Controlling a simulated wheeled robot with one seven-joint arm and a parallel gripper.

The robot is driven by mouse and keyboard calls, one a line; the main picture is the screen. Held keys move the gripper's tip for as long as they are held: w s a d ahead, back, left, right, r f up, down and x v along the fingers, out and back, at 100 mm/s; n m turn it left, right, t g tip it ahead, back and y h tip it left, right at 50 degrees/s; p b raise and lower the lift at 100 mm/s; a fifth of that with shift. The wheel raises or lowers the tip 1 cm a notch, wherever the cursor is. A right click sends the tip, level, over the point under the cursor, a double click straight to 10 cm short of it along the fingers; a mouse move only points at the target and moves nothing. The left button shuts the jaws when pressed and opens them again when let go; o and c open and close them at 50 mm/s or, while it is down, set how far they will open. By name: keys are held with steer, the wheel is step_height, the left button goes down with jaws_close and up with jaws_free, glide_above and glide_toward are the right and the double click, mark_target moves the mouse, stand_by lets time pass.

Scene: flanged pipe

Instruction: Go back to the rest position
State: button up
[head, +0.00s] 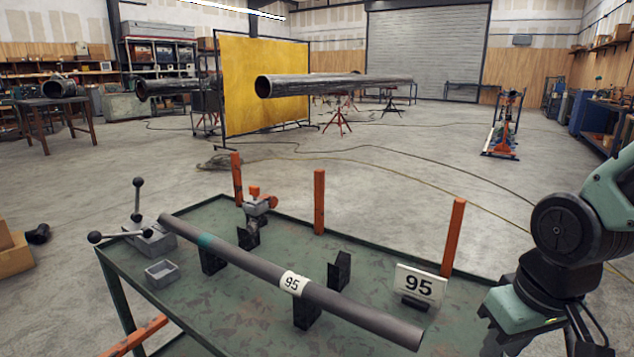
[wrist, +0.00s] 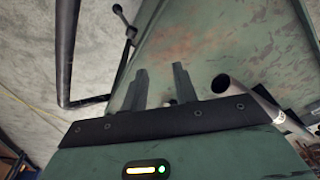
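My gripper (wrist: 160,72) shows in the wrist view as two dark grey fingers with a clear gap between them, open and empty. In the head view my arm stands at the right edge, and my fingers cannot be made out.
Three orange posts, one of them (head: 319,202) in the middle, stand along the table's far side. A 95 sign (head: 420,285), an orange-topped clamp (head: 255,205), a grey box (head: 162,273) and a lever fixture (head: 150,238) are on the table. Open floor lies beyond.

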steer(key=s+a+r+n+g, duration=0.2)
steer(key=s+a+n, duration=0.4)
steer(key=s+a, duration=0.55)
step_height(320, 180, up, 17)
steer(key=p, duration=1.7)
steer(key=shift+w+m, duration=0.3)
